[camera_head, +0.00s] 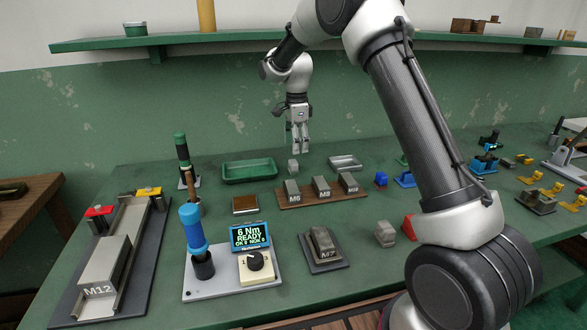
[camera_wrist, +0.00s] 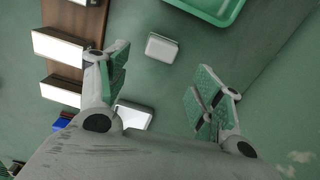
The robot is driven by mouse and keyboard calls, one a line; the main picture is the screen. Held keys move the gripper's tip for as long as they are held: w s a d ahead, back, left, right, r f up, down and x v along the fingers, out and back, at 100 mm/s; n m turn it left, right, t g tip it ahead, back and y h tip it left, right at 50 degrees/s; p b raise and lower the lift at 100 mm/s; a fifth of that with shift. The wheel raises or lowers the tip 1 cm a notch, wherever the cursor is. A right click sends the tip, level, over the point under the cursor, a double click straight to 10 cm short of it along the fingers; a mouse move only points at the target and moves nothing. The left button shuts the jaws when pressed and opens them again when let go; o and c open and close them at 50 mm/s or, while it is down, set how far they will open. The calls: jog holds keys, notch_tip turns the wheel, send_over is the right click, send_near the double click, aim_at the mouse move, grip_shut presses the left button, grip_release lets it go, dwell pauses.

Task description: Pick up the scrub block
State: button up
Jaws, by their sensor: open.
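A small pale grey block (camera_head: 293,166) lies on the bench between the green tray and the row of labelled blocks. It also shows in the wrist view (camera_wrist: 162,47), beyond the fingertips. A second small grey block (camera_head: 385,233) lies nearer the front, right of the M7 block. I cannot tell from markings which one is the scrub block. My gripper (camera_head: 300,150) points down at the back of the bench, beside and slightly above the first block. In the wrist view its green-padded fingers (camera_wrist: 162,92) are spread apart with nothing between them.
The green tray (camera_head: 250,180) and a silver tray (camera_head: 346,168) flank the first block. The wooden rack (camera_head: 322,200) with M6, M8 and another block stands in front. A control panel (camera_head: 232,287) with a blue-handled tool is front left. A shelf (camera_head: 230,40) runs above.

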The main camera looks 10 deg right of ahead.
jog(key=shift+f+m, duration=0.1)
jog(key=shift+m, duration=0.2)
jog(key=shift+f, duration=0.4)
notch_tip(320, 180, down, 7)
jog(key=shift+d+r, duration=0.1)
jog(key=c, duration=1.1)
jog(key=shift+r, duration=0.1)
jog(key=r, duration=0.7)
jog(key=shift+s, duration=0.4)
jog(key=s, duration=1.7)
jog(key=shift+s, duration=0.15)
